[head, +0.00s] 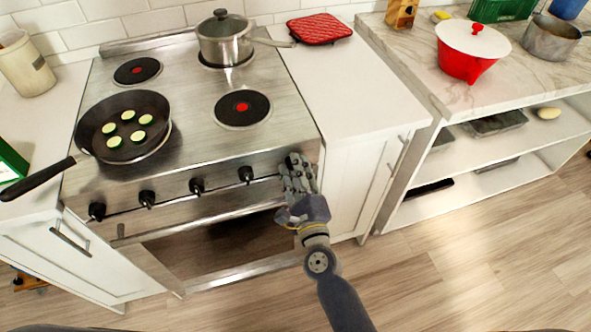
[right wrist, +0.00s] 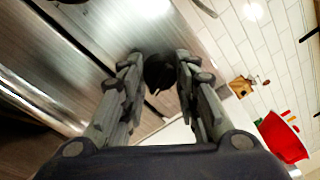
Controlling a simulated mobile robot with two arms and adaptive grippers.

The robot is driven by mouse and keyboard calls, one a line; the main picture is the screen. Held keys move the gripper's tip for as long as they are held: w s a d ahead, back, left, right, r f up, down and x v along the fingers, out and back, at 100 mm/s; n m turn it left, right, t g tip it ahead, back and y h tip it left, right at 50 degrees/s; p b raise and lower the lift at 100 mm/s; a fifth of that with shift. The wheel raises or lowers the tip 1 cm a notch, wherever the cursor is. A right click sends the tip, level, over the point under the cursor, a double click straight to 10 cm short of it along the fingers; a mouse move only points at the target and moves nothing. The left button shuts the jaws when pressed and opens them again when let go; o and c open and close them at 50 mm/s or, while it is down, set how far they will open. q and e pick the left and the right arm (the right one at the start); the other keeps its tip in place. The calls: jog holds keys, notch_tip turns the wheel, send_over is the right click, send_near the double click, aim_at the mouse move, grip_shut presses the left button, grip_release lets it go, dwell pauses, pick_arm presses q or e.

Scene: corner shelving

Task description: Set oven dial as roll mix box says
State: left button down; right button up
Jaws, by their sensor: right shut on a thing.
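The steel oven (head: 90,190) has a row of several black dials along its front, one of them this dial (head: 245,175). My right gripper (head: 296,168) is at the right end of the row, shut on the rightmost dial. In the right wrist view this dark dial (right wrist: 158,72) sits between the fingertips of my right gripper (right wrist: 157,78). Its setting and markings cannot be read. A green and white box (head: 10,165) is cut off at the left edge, and I cannot tell whether it is the roll mix box. My left gripper is not in view.
A pan with green slices (head: 120,112) and a lidded steel pot (head: 222,38) stand on the stove. A red mat (head: 319,29) lies on the counter. A red pot (head: 465,62) stands on the right shelving (head: 420,95). Floor (head: 460,260) is clear at right.

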dwell(0.3)
jog(key=o, duration=1.1)
jog(key=v, duration=1.2)
jog(key=shift+f, duration=0.1)
